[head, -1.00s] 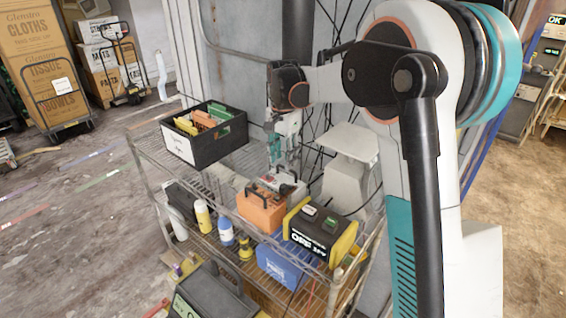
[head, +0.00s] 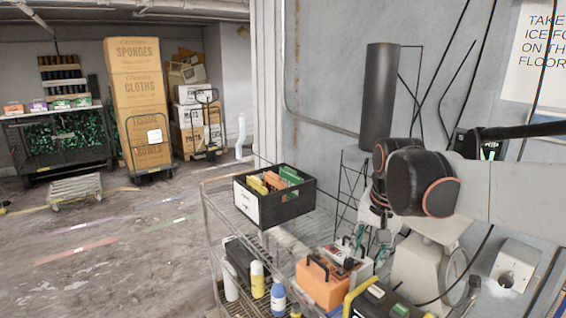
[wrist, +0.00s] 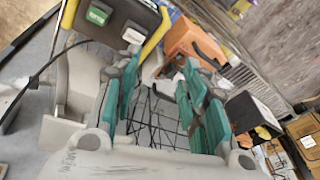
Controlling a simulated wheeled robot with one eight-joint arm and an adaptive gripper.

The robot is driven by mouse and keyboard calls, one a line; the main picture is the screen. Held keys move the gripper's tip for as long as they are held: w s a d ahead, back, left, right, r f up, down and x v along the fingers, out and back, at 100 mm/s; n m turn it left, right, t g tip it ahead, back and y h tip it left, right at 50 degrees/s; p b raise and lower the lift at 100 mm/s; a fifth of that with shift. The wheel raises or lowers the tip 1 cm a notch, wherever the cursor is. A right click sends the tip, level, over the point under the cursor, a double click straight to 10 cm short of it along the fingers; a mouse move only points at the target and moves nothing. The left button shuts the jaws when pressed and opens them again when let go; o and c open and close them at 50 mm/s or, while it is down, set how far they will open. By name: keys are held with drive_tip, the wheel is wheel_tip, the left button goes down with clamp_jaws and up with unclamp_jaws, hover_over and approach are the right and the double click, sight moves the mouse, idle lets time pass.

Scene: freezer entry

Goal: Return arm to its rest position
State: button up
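My arm reaches in from the right edge of the head view, with my gripper (head: 372,245) pointing down at the back of the wire cart (head: 222,225). In that view it appears beside a small red-and-grey case (head: 345,258), partly overlapping its surroundings; I cannot tell the gap. An orange case (head: 322,287) stands on the cart, also in the wrist view (wrist: 188,38). No object is held.
A black crate (head: 285,212) with coloured packets stands at the cart's far end. A black-and-yellow case (head: 385,303) is at the near end. A pale machine (head: 425,265) stands right of my gripper, near the wall. Open floor (head: 110,250) lies left.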

drive_tip(key=s+f+n+t+b, duration=0.2)
drive_tip(key=s+f, duration=0.3)
drive_tip(key=s, duration=0.4)
drive_tip(key=s+f+n+t+b, duration=0.2)
drive_tip(key=s+f+n+b, duration=0.1)
drive_tip(key=s, duration=0.7)
wheel_tip(320, 180, down, 2)
drive_tip(key=shift+s+f+n, duration=0.1)
drive_tip(key=shift+s+n, duration=0.05)
drive_tip(key=shift+n, duration=0.45)
drive_tip(key=shift+a, duration=0.1)
